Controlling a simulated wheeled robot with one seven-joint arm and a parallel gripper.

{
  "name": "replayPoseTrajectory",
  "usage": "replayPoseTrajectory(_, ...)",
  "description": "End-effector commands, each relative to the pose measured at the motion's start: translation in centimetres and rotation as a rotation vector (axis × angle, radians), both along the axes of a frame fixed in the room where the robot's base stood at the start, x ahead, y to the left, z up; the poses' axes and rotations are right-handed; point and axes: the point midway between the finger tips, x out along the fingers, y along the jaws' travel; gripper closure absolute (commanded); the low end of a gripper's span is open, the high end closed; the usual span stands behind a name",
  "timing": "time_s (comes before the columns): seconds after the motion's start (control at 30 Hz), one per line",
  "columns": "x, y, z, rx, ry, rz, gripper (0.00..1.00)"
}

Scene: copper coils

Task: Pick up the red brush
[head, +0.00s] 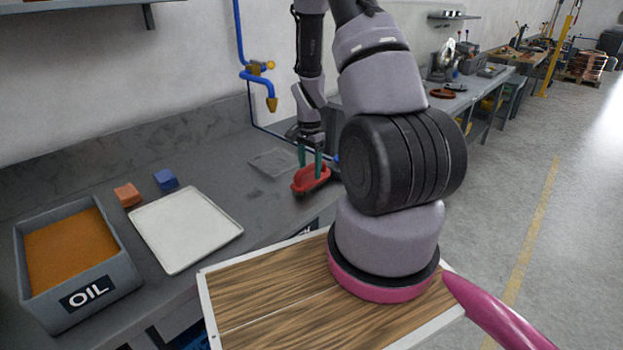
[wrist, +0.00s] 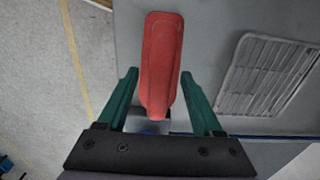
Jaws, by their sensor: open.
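The red brush (head: 311,178) lies on the grey bench near its front edge, in the middle of the head view. In the wrist view the red brush (wrist: 161,62) runs lengthwise, with its near end between the green fingers. My gripper (head: 310,160) points down at the brush. In the wrist view my gripper (wrist: 160,80) is open, one finger on each side of the brush, with a visible gap on both sides. I cannot tell how far the fingertips are above the bench. The brush's underside is hidden.
A metal grille (wrist: 268,75) lies beside the brush. On the bench are a white tray (head: 186,228), an orange block (head: 128,194), a blue block (head: 166,179) and a grey OIL bin (head: 119,284). A blue pipe with a yellow nozzle (head: 271,104) hangs behind.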

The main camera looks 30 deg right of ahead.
Motion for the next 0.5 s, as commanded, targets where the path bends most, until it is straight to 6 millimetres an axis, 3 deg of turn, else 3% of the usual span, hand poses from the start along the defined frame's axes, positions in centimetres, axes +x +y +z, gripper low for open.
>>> replayPoseTrajectory(0.3,0.02,0.01,-0.74,0.000,-0.001,-0.001,0.33)
replayPoseTrajectory(0.33,0.02,0.01,-0.74,0.000,-0.001,-0.001,0.40)
replayPoseTrajectory(0.5,0.00,0.01,-0.72,0.000,-0.001,-0.001,1.00)
